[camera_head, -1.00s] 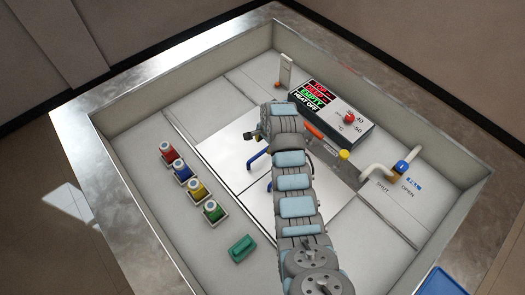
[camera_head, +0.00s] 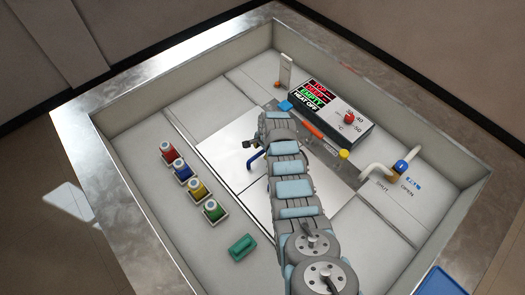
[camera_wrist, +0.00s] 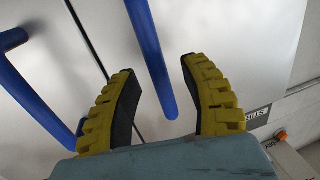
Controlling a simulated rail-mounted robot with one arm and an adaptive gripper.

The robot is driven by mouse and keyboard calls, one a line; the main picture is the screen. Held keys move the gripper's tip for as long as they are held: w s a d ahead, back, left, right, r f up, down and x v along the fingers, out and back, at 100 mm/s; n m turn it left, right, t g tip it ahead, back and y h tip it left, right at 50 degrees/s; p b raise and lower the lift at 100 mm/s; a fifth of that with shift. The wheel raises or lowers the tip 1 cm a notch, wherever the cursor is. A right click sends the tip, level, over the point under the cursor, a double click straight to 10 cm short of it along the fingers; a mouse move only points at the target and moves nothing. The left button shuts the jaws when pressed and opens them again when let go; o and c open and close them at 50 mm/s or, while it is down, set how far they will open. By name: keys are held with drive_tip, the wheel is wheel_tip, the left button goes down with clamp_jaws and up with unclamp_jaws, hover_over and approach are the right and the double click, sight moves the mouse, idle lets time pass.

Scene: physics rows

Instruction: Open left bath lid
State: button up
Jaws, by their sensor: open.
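Flat pale metal bath lids (camera_head: 226,143) lie in the middle of the sunken bench, partly hidden under my arm in the head view. A blue handle (camera_head: 255,160) shows beside the arm there. In the wrist view, my gripper (camera_wrist: 158,66) is open, with its two yellow, dark-padded fingers apart. One blue bar handle (camera_wrist: 150,50) runs between the fingers, with a visible gap on either side. A second blue handle (camera_wrist: 30,85) is at the left, across a dark seam. I cannot tell which handle belongs to the left lid.
A control box (camera_head: 322,115) with lit labels and a red knob stands behind the lids. Colored spools (camera_head: 184,174) line the left, with a green block (camera_head: 242,247) nearer. A pipe with a blue-topped valve (camera_head: 402,166) is at right. Bench walls surround everything.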

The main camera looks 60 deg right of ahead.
drive_tip(key=shift+f, duration=0.4)
clamp_jaws()
drive_tip(key=shift+f, duration=0.1)
